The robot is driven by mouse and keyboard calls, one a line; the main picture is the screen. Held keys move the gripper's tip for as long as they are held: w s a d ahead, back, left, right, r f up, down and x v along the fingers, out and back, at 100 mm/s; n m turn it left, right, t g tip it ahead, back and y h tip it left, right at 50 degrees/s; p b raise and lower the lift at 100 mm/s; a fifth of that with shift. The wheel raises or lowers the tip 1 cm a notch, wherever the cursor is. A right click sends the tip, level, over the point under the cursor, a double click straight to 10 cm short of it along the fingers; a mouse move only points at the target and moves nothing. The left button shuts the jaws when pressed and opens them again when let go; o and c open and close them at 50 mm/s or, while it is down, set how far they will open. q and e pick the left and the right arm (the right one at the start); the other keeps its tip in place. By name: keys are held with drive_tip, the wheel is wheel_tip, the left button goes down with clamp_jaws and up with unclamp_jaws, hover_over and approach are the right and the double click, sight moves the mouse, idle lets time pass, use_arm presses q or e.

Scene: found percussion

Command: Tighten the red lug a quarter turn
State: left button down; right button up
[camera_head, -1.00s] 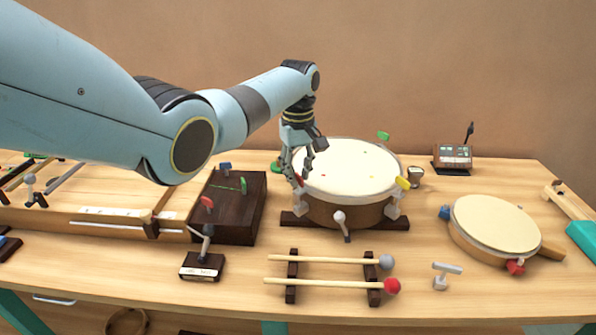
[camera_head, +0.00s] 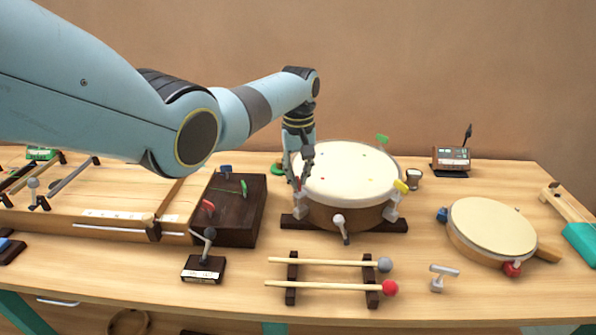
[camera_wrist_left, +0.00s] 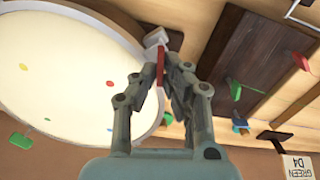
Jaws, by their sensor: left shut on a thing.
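The large drum (camera_head: 352,168) with a cream head rests on dark wooden supports at the middle of the table. My left gripper (camera_head: 299,181) points down at the drum's left rim and is shut on the red lug (camera_wrist_left: 160,66). In the left wrist view, the lug shows as a thin red piece between the fingertips (camera_wrist_left: 158,72), beside a white bracket at the rim. In the head view the fingers mostly hide the lug. A yellow lug (camera_head: 401,186) and a green lug (camera_head: 383,138) stand elsewhere on the rim. My right gripper is not in view.
Left of the drum is a dark wooden box (camera_head: 230,222) with coloured keys. In front, two mallets (camera_head: 325,263) lie on a rack. A smaller drum (camera_head: 493,225) lies to the right. A labelled stand (camera_head: 204,269) is at the front left.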

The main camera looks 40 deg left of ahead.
use_arm(q)
drive_tip(key=m+p, duration=0.1)
drive_tip(key=m, duration=0.2)
drive_tip(key=shift+r+m, duration=0.15)
drive_tip(key=shift+m, duration=0.25)
drive_tip(key=m+p, duration=0.1)
drive_tip(key=m, duration=0.2)
drive_tip(key=shift+w+d+m, duration=0.1)
drive_tip(key=shift+m, duration=0.2)
drive_tip(key=shift+d+m+p, duration=0.15)
drive_tip(key=shift+m+p, duration=0.3)
drive_tip(key=shift+m, duration=3.05)
drive_tip(key=c, duration=1.5)
unclamp_jaws()
drive_tip(key=shift+o, duration=0.2)
wheel_tip(320, 180, up, 12)
